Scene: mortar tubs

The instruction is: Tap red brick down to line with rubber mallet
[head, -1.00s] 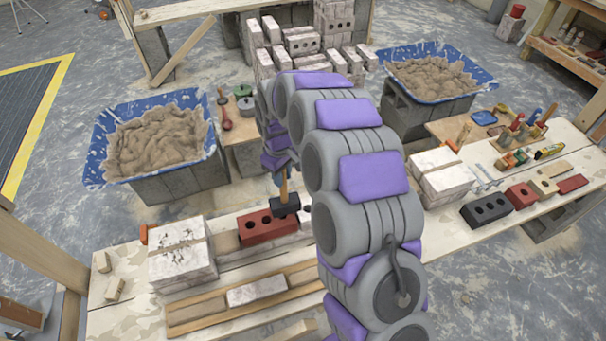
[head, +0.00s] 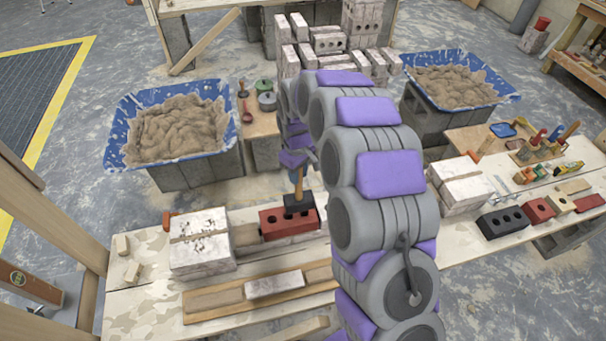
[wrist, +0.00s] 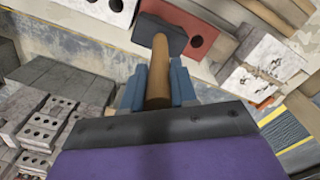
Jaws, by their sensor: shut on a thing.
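The red brick (head: 273,224) has holes in its top and lies in the row on the bench. It also shows in the wrist view (wrist: 202,39). The rubber mallet has a black head (head: 298,204) and a wooden handle (wrist: 158,72). My gripper (wrist: 158,88) is shut on the handle, which points down toward the bench. The mallet head is over the right part of the brick and hides some of it; I cannot tell whether they touch. No string line can be made out.
A pale block stack (head: 200,243) stands left of the brick, and another (head: 460,187) stands at right. A plank (head: 225,297) lies in front with a pale brick on it. Mortar tubs (head: 219,152) stand behind on both sides. Loose bricks (head: 503,222) and tools lie at right.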

